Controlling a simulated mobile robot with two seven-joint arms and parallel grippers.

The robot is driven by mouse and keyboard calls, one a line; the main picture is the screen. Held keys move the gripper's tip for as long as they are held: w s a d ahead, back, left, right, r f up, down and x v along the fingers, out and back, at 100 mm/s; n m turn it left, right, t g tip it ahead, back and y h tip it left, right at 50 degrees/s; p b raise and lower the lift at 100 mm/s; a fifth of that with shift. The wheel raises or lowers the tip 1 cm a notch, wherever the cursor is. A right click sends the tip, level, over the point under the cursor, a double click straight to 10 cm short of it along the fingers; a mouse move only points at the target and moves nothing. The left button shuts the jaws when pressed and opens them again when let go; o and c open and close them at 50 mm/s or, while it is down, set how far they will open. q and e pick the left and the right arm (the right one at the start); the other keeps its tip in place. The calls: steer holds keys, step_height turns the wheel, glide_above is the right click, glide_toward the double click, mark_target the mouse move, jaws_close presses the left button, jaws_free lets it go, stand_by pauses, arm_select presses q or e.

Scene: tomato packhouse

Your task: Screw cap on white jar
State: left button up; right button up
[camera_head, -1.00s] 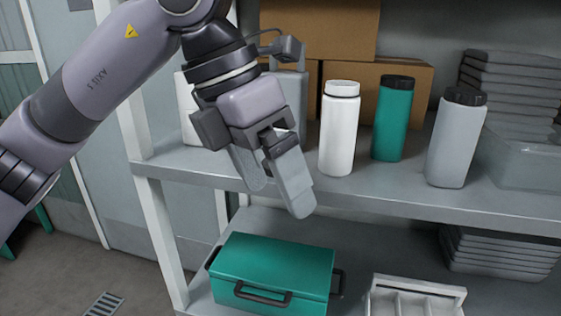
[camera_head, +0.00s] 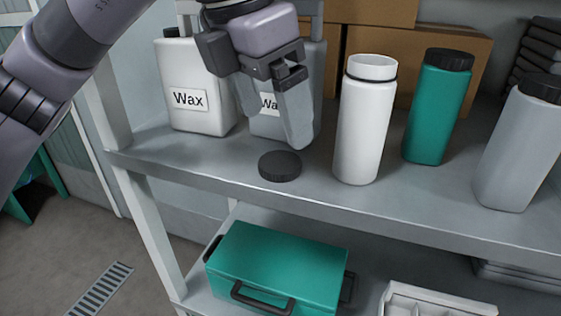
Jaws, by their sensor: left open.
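The white jar (camera_head: 361,125) stands upright and uncapped on the upper shelf, its white rim and a dark ring at the neck showing. A black cap (camera_head: 280,166) lies flat on the shelf to the left of the jar, near the shelf's front edge. My left gripper (camera_head: 278,136) is open and empty, with its fingers pointing down. In the picture it is just above the cap and left of the jar, apart from both. My right gripper is not in view.
White (camera_head: 192,88) and grey (camera_head: 268,125) Wax containers stand behind my left gripper. A green jar (camera_head: 437,107) and a grey jar (camera_head: 517,150), both black-capped, stand to the right. Cardboard boxes (camera_head: 460,45) are behind. A green toolbox (camera_head: 275,265) sits on the lower shelf.

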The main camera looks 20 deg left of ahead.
mark_target(280, 161)
arm_select(q)
steer(key=shift+w+f, duration=0.2)
steer(key=shift+f, duration=0.5)
steer(key=x, duration=0.4)
steer(key=shift+w+a+f+p, duration=0.1)
steer(key=shift+a+f+p, duration=0.2)
steer(key=shift+f+p, duration=0.05)
steer(key=shift+w+d+f, duration=0.1)
steer(key=shift+f, duration=0.2)
steer(key=c, duration=1.1)
